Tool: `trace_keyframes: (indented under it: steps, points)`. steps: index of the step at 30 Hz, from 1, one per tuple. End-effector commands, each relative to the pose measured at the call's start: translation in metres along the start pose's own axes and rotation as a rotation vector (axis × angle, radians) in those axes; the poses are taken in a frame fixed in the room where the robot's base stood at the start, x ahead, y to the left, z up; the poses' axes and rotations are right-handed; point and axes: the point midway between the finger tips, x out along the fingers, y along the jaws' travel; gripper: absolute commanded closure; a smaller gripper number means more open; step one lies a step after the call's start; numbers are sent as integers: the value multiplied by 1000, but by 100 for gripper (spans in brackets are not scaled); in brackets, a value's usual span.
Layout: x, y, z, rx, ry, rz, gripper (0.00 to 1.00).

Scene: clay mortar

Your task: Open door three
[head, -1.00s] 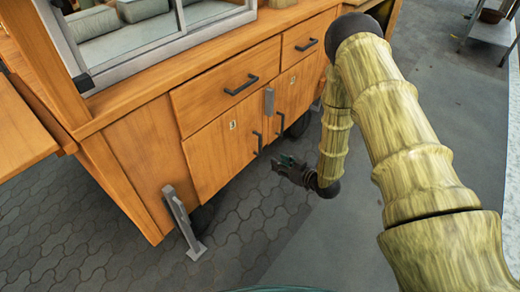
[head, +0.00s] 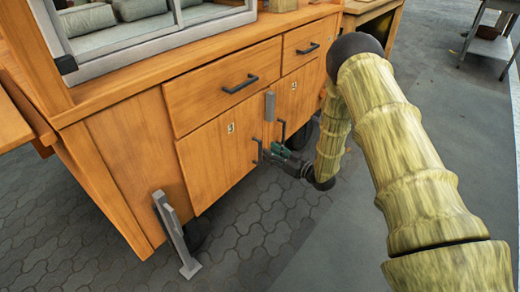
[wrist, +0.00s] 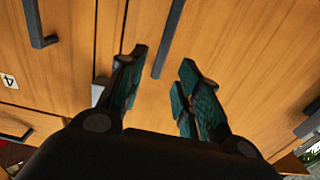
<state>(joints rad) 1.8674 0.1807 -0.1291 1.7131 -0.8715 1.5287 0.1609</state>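Door three (head: 218,155) is the left lower wooden door of the orange cabinet, with a small tag reading 3 (head: 230,128). It looks shut. Its dark upright bar handle (head: 257,152) is near the door's right edge. My gripper (head: 273,150) is just right of that handle, low in front of the doors. In the wrist view my gripper (wrist: 164,65) is open, with its teal-padded fingers apart. The handle (wrist: 170,38) shows between and beyond the fingertips. Whether the fingers touch it, I cannot tell.
The adjacent door four (wrist: 65,70) has its own dark handle (wrist: 38,25). Drawers with dark handles (head: 240,84) sit above the doors. A grey latch (head: 269,105) is between them. A grey prop leg (head: 176,235) stands at the cabinet's lower left. Paving in front is clear.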

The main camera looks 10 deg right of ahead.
Motion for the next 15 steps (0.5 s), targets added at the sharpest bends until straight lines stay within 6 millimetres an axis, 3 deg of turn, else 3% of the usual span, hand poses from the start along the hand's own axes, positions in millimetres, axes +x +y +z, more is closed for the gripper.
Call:
trace_keyframes:
  steps: [9, 15]
  points:
    - [48, 0, 2, -2, 1, -1, 66]
    - [61, 0, 0, -1, 1, 0, 66]
